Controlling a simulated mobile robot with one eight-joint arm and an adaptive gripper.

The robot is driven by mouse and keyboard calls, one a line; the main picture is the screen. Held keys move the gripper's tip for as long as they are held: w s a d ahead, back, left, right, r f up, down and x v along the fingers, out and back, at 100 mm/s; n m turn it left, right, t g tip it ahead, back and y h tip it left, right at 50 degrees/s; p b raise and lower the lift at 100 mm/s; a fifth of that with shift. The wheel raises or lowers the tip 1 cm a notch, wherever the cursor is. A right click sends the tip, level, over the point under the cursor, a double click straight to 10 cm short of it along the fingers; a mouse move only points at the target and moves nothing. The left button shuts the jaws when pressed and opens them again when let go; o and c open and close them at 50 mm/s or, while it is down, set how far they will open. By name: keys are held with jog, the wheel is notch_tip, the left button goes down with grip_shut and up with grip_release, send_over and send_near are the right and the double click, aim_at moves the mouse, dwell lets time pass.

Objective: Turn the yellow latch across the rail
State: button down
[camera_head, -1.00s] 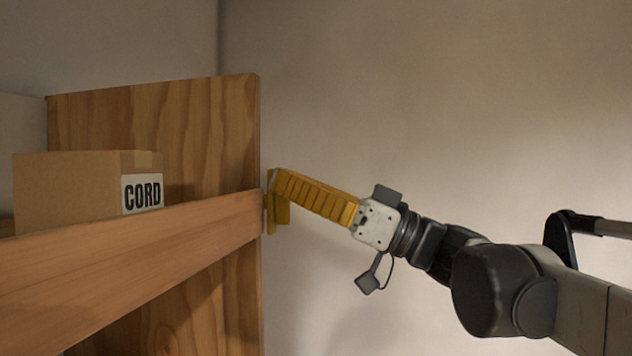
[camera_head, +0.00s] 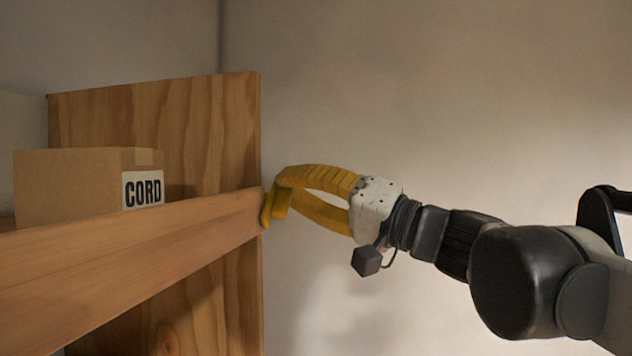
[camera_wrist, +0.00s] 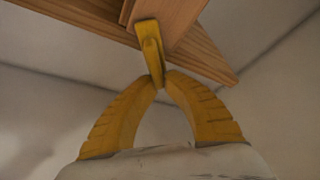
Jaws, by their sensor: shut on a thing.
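The yellow latch (camera_wrist: 150,45) is on the end of the wooden rail (camera_wrist: 177,12) in the wrist view. In the head view the latch (camera_head: 266,208) shows as a narrow, tilted yellow piece at the rail's right end (camera_head: 235,215), partly hidden by my fingers. My gripper (camera_head: 280,200) reaches it from the right. Its two ribbed yellow fingers bow apart and meet at their tips. In the wrist view my gripper (camera_wrist: 162,80) is shut on the lower end of the latch.
A cardboard box marked CORD (camera_head: 75,185) stands behind the rail on the left. An upright wooden panel (camera_head: 160,130) rises behind it. The space right of the panel, before the plain wall (camera_head: 430,90), is open apart from my arm.

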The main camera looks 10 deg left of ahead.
jog(key=m+h, duration=0.1)
jog(key=m, duration=0.1)
jog(key=f+m+h, duration=0.1)
jog(key=m, duration=0.1)
jog(key=shift+w+m+p, duration=0.2)
jog(key=shift+m+p, duration=0.1)
jog(key=shift+m, duration=0.1)
jog(key=shift+w+f+m+h, duration=0.1)
jog(key=shift+f+m+h, duration=0.15)
jog(key=shift+m, duration=0.5)
jog(key=shift+f+m+h, duration=0.1)
jog(key=shift+m+h, duration=0.25)
jog(key=shift+m, duration=0.4)
jog(key=c, duration=1.5)
grip_release()
jog(key=shift+a+f, duration=0.1)
jog(key=shift+a, duration=0.15)
jog(key=v, duration=1.2)
